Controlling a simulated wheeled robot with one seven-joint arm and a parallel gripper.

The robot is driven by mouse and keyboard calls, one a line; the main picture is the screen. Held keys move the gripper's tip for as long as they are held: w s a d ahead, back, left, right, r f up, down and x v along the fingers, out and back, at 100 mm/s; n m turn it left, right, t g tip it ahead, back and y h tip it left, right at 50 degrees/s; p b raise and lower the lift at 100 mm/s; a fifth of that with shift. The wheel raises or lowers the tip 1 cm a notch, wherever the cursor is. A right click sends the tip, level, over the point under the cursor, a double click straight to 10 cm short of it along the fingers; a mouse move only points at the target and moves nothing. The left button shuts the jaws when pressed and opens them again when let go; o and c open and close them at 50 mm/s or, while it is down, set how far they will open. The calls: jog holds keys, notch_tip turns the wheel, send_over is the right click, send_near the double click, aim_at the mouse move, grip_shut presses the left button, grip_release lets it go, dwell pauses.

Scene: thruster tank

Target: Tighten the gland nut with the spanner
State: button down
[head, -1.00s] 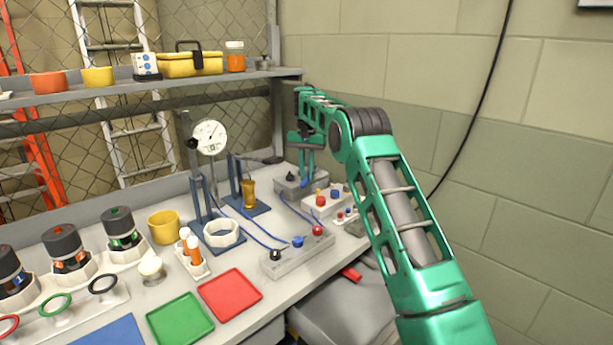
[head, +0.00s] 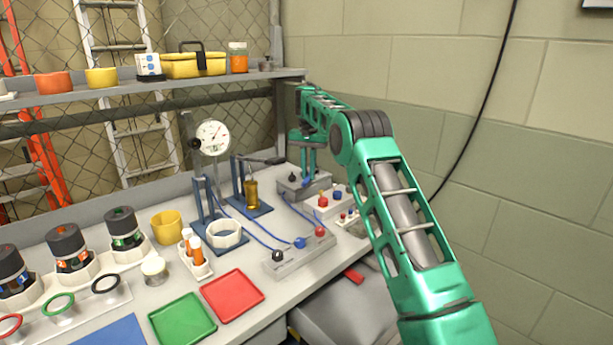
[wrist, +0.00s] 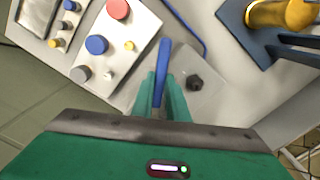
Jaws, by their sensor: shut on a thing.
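My gripper (wrist: 160,95) is shut on a slim blue bar, which I take to be the spanner (wrist: 164,62). The bar stands out between the two green fingers, and its other end is hidden by the gripper. A dark hexagonal nut (wrist: 194,82), which looks like the gland nut, sits on a pale grey block (wrist: 207,100) just right of the fingers. In the head view my gripper (head: 307,172) points down over this grey block (head: 299,188), with the nut (head: 291,177) at its left. I cannot tell whether the spanner touches the nut.
A white box with red and blue buttons (wrist: 128,22) stands close beside the gripper. A terminal strip (head: 290,258) with blue cables lies in front. The block wall is close on the right.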

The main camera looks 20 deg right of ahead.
jog(key=shift+r, duration=0.8)
jog(key=shift+r, duration=0.1)
dwell(0.4)
jog(key=shift+s+a+r, duration=0.7)
jog(key=shift+s, duration=0.2)
jog(key=shift+s+a+r, duration=0.7)
jog(key=shift+s, duration=0.15)
